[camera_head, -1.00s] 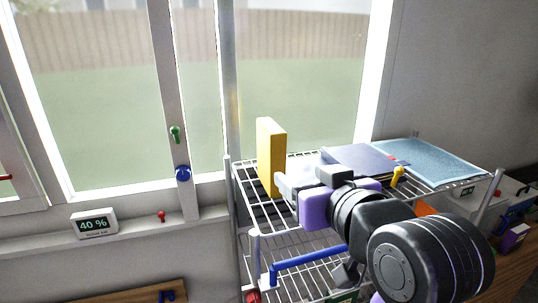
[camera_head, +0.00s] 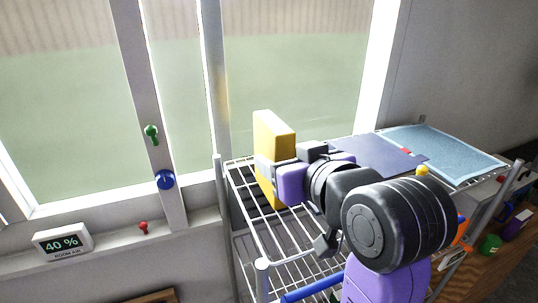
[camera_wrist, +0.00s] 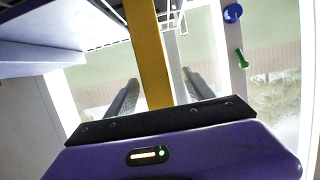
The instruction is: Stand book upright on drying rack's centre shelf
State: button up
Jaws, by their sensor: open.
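A yellow book (camera_head: 272,135) stands upright on the wire top shelf of the drying rack (camera_head: 236,188), near its left end. My gripper (camera_head: 268,172) is open at the book's lower half. In the wrist view, the yellow book (camera_wrist: 148,50) runs between the two spread fingers of my gripper (camera_wrist: 160,82). Gaps show on both sides of the book, so the fingers look apart from it. The book's bottom edge is partly hidden behind my gripper. A lower wire level (camera_head: 250,250) of the rack shows beneath, partly covered by my arm.
A dark blue flat item (camera_head: 375,155) and a light blue cloth (camera_head: 440,150) lie on the shelf to the right. The window is close behind the rack, with a green handle (camera_head: 152,134) and blue knob (camera_head: 165,180). A humidity display (camera_head: 62,242) stands on the sill.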

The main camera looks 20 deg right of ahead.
jog(key=x, duration=0.2)
jog(key=p+x, duration=0.1)
jog(key=x, duration=0.4)
jog(key=shift+d+f, duration=0.25)
jog(key=shift+d, duration=0.05)
grip_shut()
